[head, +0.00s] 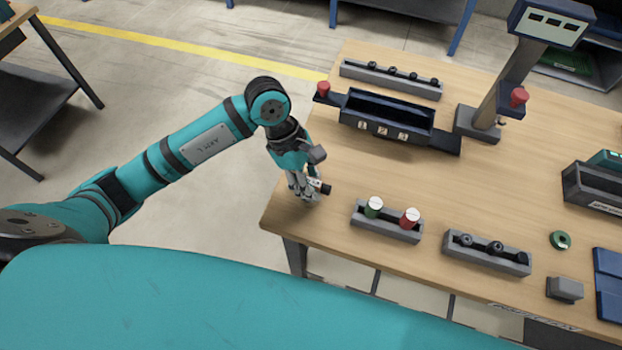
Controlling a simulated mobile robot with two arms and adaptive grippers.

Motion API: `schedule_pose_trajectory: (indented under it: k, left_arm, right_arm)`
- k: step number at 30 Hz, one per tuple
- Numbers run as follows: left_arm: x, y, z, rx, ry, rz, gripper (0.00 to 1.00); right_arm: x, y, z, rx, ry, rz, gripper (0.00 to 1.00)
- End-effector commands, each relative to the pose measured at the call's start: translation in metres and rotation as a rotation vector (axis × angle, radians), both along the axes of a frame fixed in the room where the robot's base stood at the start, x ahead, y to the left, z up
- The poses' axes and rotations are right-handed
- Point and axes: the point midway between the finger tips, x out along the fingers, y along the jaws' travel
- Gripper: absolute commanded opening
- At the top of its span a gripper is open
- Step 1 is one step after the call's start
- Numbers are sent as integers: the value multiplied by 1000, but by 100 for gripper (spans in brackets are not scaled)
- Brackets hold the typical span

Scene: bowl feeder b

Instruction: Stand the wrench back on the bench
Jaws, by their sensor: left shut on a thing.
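My left gripper (306,182) reaches down over the near left corner of the wooden bench (345,205). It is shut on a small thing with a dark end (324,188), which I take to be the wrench. Most of it is hidden by the fingers, and its tilt is too small to make out. It is low over the bench top; I cannot tell whether it touches the wood. My right gripper is not in view.
Just right of the gripper is a grey holder (372,227) with a green and a red cylinder. Another grey rack (487,255) holds several dark pieces. A dark blue trough (385,115) stands behind. Bare wood lies between the trough and the holders.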

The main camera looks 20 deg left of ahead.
Motion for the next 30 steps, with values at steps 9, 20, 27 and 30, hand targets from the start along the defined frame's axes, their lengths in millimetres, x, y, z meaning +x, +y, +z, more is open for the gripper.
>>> schedule_pose_trajectory:
  k: [9, 20, 27, 30]
  left_arm:
    - [0, 0, -2, 0, -1, -1, 22]
    - [0, 0, -1, 0, 0, 0, 43]
    - [3, 6, 10, 2, -5, 1, 43]
    - [5, 13, 27, 2, -7, 0, 43]
  right_arm:
    - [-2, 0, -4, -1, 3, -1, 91]
    - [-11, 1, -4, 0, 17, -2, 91]
    - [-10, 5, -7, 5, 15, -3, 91]
    - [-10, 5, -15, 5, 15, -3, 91]
